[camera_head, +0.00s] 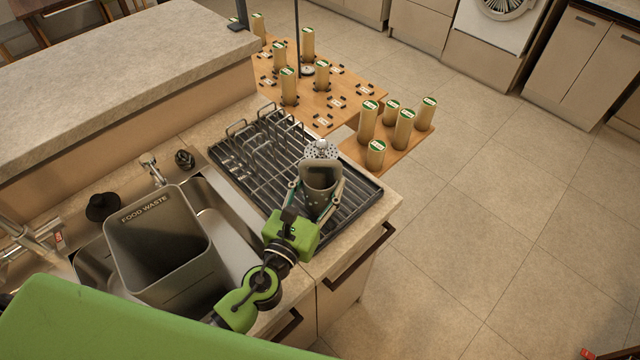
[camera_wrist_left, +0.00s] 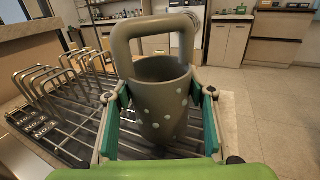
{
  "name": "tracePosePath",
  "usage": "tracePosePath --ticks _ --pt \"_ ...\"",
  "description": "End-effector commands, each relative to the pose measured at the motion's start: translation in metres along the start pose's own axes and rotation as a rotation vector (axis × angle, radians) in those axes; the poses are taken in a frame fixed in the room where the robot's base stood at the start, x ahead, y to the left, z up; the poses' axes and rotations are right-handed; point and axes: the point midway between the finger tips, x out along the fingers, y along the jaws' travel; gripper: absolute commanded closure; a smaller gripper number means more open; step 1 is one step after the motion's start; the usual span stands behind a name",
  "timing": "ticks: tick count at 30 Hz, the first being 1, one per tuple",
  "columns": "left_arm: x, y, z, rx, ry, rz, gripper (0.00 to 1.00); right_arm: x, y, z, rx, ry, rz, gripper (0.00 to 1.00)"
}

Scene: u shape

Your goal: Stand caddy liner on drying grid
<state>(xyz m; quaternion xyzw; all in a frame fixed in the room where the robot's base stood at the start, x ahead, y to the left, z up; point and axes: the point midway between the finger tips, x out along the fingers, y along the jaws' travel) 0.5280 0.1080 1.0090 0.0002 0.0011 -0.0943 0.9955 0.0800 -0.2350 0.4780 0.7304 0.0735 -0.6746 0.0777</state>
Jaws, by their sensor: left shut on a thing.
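The caddy liner is a grey-brown cup with small pale dots or holes and a raised handle; in the wrist view the liner (camera_wrist_left: 163,100) stands upright between my fingers. In the head view the liner (camera_head: 319,186) is over the front right part of the drying grid (camera_head: 240,161). My left gripper (camera_head: 318,190) is shut on it from the near side, with a finger on each side. The grid's bars also show in the wrist view (camera_wrist_left: 75,125). The liner's base is partly hidden, so I cannot tell whether it touches the bars. My right gripper is not in view.
A grey food waste bin (camera_head: 158,240) stands in the sink (camera_head: 228,228) left of my arm. Wire prongs (camera_head: 262,133) rise from the grid's left side. A wooden board (camera_head: 335,95) with several cylinders lies beyond. The grid's middle is bare.

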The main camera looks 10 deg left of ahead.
Motion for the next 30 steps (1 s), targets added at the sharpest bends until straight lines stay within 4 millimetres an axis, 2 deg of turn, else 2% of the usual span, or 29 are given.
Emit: tracePosePath --ticks 5,6,7,20,23,30 --pt "0.000 0.000 -0.004 0.000 -0.001 0.000 0.76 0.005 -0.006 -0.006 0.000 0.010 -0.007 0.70" --pt "0.000 0.000 -0.003 0.000 0.000 0.000 0.43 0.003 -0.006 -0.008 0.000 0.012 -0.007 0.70" --pt "0.000 0.000 -0.003 0.000 0.000 0.000 0.35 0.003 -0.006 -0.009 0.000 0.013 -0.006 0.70" --pt "0.000 0.000 0.002 0.000 0.000 0.000 0.34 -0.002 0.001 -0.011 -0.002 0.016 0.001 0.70" --pt "-0.013 0.000 -0.003 0.000 0.002 0.000 0.34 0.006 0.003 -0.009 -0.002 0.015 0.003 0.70" --pt "-0.064 0.000 -0.005 0.000 0.003 -0.001 0.34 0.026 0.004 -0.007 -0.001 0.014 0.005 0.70"
